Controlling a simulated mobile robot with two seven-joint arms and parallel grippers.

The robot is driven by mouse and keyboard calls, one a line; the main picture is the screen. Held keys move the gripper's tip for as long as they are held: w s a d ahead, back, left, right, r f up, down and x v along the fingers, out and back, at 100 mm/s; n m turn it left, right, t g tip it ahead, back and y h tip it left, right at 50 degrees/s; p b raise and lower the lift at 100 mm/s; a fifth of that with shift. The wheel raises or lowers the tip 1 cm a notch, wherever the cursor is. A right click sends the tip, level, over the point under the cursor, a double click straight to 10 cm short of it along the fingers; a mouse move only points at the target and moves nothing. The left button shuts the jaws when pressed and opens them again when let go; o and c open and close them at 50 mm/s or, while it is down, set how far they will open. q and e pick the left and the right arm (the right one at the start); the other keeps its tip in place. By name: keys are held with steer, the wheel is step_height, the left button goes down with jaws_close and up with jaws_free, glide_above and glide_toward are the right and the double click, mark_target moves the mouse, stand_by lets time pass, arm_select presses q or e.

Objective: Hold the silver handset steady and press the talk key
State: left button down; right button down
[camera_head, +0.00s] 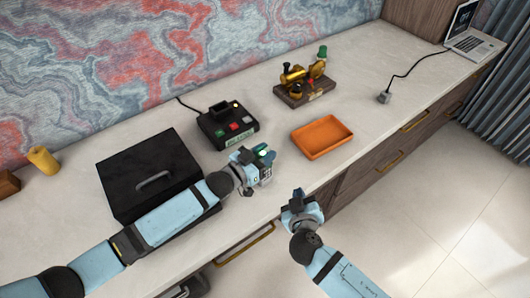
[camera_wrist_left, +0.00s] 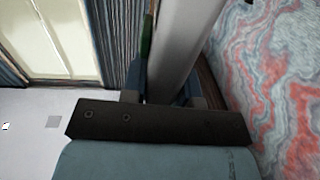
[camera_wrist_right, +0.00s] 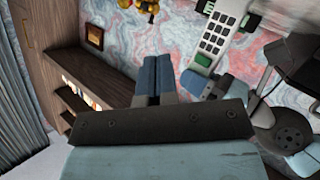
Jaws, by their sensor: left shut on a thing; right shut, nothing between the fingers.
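The silver handset (camera_wrist_right: 219,38) shows its dark keypad in the right wrist view, with a green key (camera_wrist_right: 204,59) near its lower end. My left gripper (camera_head: 262,157) is shut on the handset and holds it up above the desk's front part. In the left wrist view the handset (camera_wrist_left: 184,45) is a grey bar between the fingers. In the head view only a small part of the handset (camera_head: 267,174) shows. My right gripper (camera_head: 296,198) is shut and empty, in front of the desk edge. Its fingertips (camera_wrist_right: 153,68) are apart from the handset, left of the green key in the right wrist view.
A black base unit (camera_head: 228,127) with coloured buttons stands behind the left gripper. An orange tray (camera_head: 322,138) lies to its right, with a brass model (camera_head: 305,82) on a wooden block behind. A black case (camera_head: 150,168) with a handle stands left, partly behind my left arm.

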steer(key=w+a, duration=0.5)
steer(key=w, duration=0.1)
steer(key=shift+w+a, duration=0.25)
steer(key=shift+a, duration=0.15)
stand_by(1.9)
steer(key=shift+w+a, duration=0.3)
steer(key=shift+w, duration=0.05)
